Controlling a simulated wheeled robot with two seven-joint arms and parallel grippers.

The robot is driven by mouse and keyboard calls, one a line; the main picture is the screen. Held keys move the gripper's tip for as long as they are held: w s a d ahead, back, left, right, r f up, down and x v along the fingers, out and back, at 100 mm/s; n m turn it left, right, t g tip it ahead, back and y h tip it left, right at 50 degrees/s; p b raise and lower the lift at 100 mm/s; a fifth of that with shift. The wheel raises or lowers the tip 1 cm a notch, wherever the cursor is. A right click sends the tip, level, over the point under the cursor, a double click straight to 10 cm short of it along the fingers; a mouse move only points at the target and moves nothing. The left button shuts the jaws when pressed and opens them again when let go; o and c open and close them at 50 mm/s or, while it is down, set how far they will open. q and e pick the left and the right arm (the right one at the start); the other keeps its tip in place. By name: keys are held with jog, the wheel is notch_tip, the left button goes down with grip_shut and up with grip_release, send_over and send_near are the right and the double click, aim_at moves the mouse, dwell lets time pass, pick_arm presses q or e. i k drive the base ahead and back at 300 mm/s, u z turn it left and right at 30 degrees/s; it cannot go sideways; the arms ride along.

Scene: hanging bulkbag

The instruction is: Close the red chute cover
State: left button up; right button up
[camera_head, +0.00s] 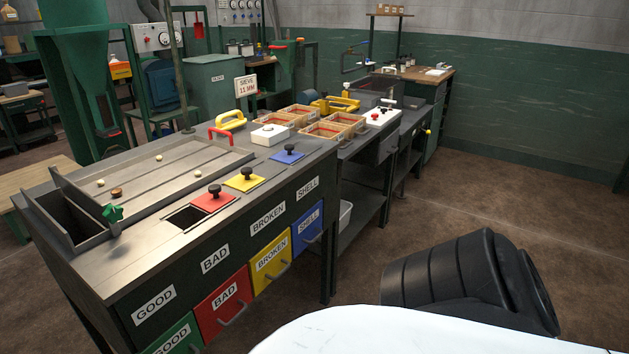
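The red chute cover (213,200) is a flat red plate with a black knob on the bench top, above the BAD label. A dark square chute opening (184,218) shows beside it on its left, so the cover is off at least most of that hole. The yellow cover (244,180) and the blue cover (288,154) lie farther along the same row, each with a black knob. Neither of my grippers is in view. Only a black part of my arm and a white part of my body show at the lower right.
The sorting tray (150,180) holds a few small pieces. A green star knob (113,213) stands by its left end. A red handle (221,135), a yellow handled tool (232,121) and a white box (270,135) are behind the covers. The floor (480,200) at right is mostly clear.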

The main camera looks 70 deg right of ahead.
aim_at(214, 199)
jog(key=z, duration=1.1)
jog(key=k, duration=0.2)
jog(key=z, duration=0.6)
jog(key=i, duration=0.85)
jog(key=u, duration=0.6)
